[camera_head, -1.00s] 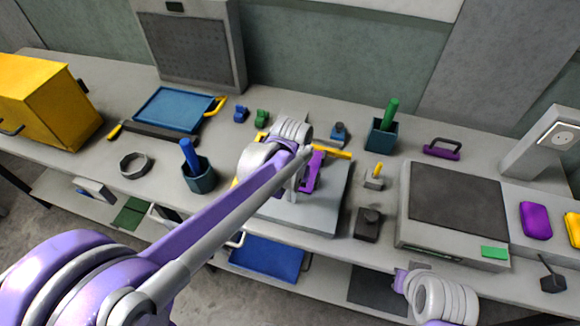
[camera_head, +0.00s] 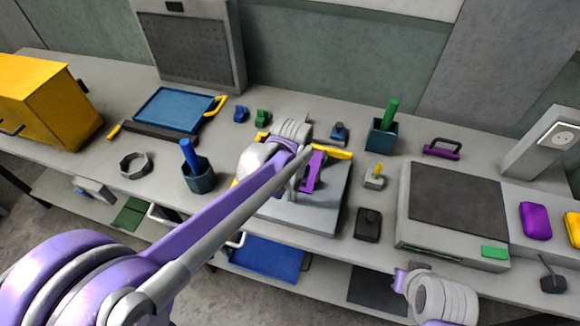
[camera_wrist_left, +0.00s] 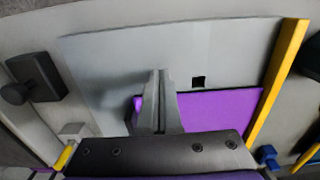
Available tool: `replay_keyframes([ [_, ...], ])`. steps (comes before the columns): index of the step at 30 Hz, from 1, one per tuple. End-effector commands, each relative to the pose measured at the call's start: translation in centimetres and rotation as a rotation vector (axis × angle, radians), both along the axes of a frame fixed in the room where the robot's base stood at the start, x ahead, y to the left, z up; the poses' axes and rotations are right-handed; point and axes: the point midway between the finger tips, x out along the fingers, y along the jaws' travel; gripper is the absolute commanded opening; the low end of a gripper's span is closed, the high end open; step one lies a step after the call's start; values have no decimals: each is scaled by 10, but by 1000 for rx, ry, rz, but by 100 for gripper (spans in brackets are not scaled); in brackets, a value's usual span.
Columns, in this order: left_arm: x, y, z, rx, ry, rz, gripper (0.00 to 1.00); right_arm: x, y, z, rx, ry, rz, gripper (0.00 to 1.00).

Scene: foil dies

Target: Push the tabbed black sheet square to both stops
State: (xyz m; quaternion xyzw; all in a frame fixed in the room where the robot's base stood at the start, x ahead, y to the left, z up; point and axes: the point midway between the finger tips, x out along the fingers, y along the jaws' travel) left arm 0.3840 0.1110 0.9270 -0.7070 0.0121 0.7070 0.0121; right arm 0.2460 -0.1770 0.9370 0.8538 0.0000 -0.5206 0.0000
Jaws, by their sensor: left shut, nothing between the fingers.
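No black sheet shows clearly on the grey plate (camera_head: 328,205). What lies there is a purple sheet (camera_head: 315,172), partly hidden behind my left arm in the head view. In the left wrist view the purple sheet (camera_wrist_left: 225,104) has a raised purple piece at its left end, beside my fingers. Yellow bars edge the plate, one long bar (camera_wrist_left: 284,82) at the right of the wrist view. My left gripper (camera_wrist_left: 158,75) is shut and empty, over the purple sheet; contact cannot be told.
A grey block with a yellow top (camera_head: 374,178) and a dark knobbed block (camera_head: 368,223) stand right of the plate. A dark-topped scale (camera_head: 410,228) is farther right. Teal cups (camera_head: 200,179) (camera_head: 381,139) stand left and behind.

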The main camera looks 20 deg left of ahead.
Motion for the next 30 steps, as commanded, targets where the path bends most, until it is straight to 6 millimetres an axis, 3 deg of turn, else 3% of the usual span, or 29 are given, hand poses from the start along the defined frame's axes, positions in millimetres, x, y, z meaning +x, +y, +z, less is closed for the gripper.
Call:
replay_keyframes([
  [30,0,0,-9,0,1,0,0,-2,0,-7,0,4,0,0],
])
